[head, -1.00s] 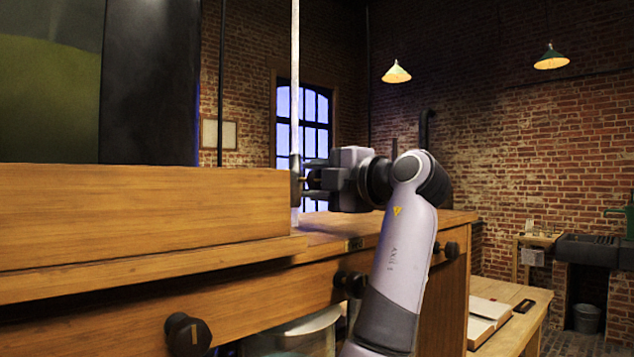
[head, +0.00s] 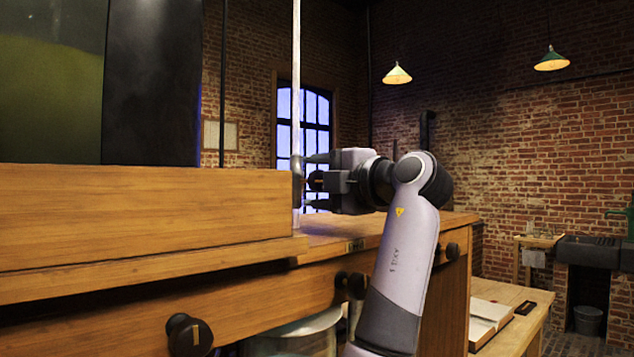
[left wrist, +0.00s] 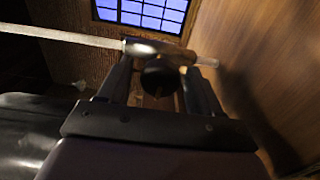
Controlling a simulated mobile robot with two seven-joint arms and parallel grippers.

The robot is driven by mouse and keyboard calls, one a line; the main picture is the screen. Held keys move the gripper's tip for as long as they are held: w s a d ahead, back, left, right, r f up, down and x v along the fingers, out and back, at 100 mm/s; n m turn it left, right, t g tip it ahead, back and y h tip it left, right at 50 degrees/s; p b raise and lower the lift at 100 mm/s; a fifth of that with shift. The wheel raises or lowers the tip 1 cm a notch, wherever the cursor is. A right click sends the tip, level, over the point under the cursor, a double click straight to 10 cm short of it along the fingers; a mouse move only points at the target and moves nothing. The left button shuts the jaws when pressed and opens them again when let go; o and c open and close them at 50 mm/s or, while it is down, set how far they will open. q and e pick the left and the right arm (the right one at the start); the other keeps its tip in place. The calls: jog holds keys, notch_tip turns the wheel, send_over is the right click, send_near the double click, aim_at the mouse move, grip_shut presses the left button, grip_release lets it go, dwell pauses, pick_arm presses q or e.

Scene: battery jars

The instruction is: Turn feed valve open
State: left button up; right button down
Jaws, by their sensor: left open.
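The feed valve appears to be the small fitting low on the upright glass tube, with a dark round knob (left wrist: 160,79) facing my left gripper. In the head view its body (head: 297,186) sits at the corner of the wooden case. My left gripper (head: 311,181) is open beside the tube, one finger above the knob and one below. In the left wrist view the fingers (left wrist: 158,64) lie either side of the knob with visible gaps. I cannot tell the valve's setting. My right gripper is not in view.
The glass tube (head: 296,80) rises beside a large dark jar (head: 150,90). The wooden case (head: 140,215) fills the left. Black knobs (head: 188,334) stick out from the bench front (head: 270,305). A lower table (head: 520,312) holds an open book (head: 487,320).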

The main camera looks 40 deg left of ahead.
pick_arm(q)
jog(key=d, duration=0.2)
jog(key=d+b, duration=0.1)
jog(key=d, duration=0.4)
jog(key=shift+s, duration=0.35)
